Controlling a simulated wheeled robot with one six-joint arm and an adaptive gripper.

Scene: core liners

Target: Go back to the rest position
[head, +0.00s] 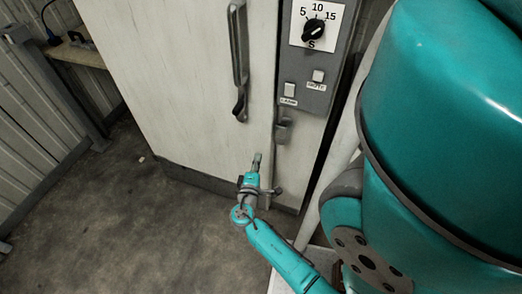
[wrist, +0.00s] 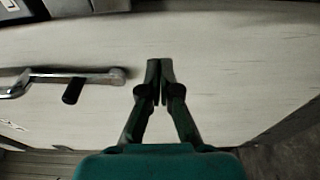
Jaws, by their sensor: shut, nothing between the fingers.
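My gripper (head: 257,160) is in front of the lower part of a pale cabinet door in the head view, below the door's long handle. Its fingers are together with nothing between them, as the wrist view also shows (wrist: 160,64). My teal arm reaches up to it from the lower right. In the wrist view the pale door surface (wrist: 235,75) fills most of the picture behind the fingers. I cannot tell how far the fingertips are from the door.
The cabinet door (head: 180,80) has a long dark handle (head: 239,60). A grey panel right of it bears a dial (head: 313,30) and two switches. A metal lever (wrist: 75,80) shows left of my fingers. A wooden shelf (head: 75,53) stands far left. Floor (head: 120,215) at left is open.

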